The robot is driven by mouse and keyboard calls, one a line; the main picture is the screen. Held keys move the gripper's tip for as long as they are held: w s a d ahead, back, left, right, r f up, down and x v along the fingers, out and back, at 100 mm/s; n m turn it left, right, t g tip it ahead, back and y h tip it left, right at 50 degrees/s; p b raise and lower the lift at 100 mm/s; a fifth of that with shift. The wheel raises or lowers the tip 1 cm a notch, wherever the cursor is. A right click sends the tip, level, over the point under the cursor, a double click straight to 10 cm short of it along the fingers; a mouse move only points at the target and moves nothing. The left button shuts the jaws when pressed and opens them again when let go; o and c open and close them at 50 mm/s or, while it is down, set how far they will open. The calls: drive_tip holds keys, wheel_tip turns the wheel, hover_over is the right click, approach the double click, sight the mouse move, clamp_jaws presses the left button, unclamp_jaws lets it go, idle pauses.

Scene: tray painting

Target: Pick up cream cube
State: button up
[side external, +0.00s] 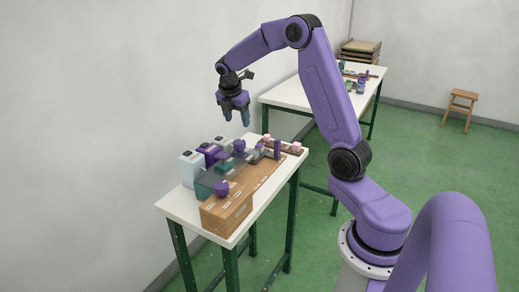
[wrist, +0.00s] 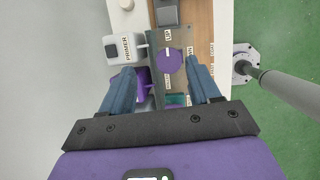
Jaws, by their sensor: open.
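My gripper (side external: 236,117) is open and empty, pointing down above the back of the white table in the side external view. In the wrist view its two blue fingers (wrist: 161,68) stand apart with nothing between their tips except the work far below. I cannot make out a cube that is clearly cream. Two small pale pink blocks, one at the back (side external: 267,139) and one at the right (side external: 296,146), sit by the wooden tray (side external: 285,147) at the table's far end. They are too small to judge their colour surely.
A second white table (side external: 290,93) stands behind.

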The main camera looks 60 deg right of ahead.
drive_tip(key=d, duration=0.7)
hover_over(259, 145)
drive_tip(key=a, duration=0.2)
drive_tip(key=shift+n+g+h, duration=0.3)
drive_tip(key=shift+n, duration=0.1)
drive_tip(key=f, duration=1.2)
drive_tip(key=shift+w+a, duration=0.1)
drive_tip(key=shift+a, duration=0.1)
drive_tip(key=shift+x, duration=2.7)
drive_tip(key=shift+s, duration=0.25)
drive_tip(key=shift+c, duration=0.3)
drive_tip(key=c, duration=1.1)
